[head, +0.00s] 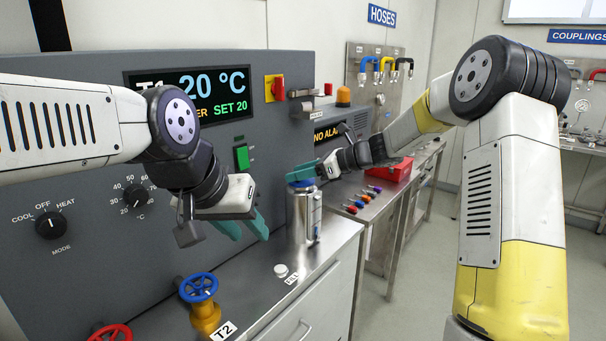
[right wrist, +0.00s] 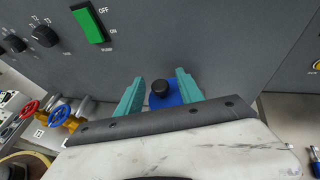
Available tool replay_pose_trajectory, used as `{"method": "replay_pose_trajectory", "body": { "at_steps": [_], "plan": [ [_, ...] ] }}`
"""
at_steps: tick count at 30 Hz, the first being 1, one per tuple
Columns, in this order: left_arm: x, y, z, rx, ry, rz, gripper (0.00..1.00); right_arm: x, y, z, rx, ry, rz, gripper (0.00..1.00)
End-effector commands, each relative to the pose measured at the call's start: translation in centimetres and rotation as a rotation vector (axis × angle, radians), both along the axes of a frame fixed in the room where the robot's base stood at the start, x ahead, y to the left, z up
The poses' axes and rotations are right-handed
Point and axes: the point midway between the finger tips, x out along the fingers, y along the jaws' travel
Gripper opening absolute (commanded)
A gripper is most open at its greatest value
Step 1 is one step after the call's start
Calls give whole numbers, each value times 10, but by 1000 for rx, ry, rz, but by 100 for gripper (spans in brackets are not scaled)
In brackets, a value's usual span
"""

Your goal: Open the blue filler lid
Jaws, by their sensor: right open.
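The blue filler lid (right wrist: 162,100) has a black knob (right wrist: 160,87) on top and lies flat in the right wrist view. In the head view the lid (head: 302,183) sits on a silver cylindrical vessel (head: 304,217), partly hidden by my right gripper (head: 302,172). My right gripper is open, with a teal finger on each side of the knob in the right wrist view (right wrist: 160,78). I cannot tell whether the fingers touch the lid. My left gripper (head: 244,228) is open and empty, left of the vessel and in front of the grey panel.
The grey control panel (head: 85,235) stands close behind both grippers. Blue (head: 198,288) and red (head: 110,332) valve wheels are at the lower left. A bench with a red box (head: 391,169) and coloured connectors (head: 366,198) lies beyond the vessel. Floor is free at right.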

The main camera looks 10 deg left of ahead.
Motion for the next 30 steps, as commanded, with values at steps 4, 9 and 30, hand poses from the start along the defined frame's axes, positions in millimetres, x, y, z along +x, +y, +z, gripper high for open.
{"method": "replay_pose_trajectory", "body": {
  "at_steps": [4,9,30],
  "plan": [
    [0,0,0,0,0,0,36,2,7,-3,0,0,0,44],
    [0,0,0,0,0,0,36,2,7,-3,-1,0,0,44],
    [0,0,0,0,0,0,36,2,6,-3,-1,-1,-1,0]
  ]
}}
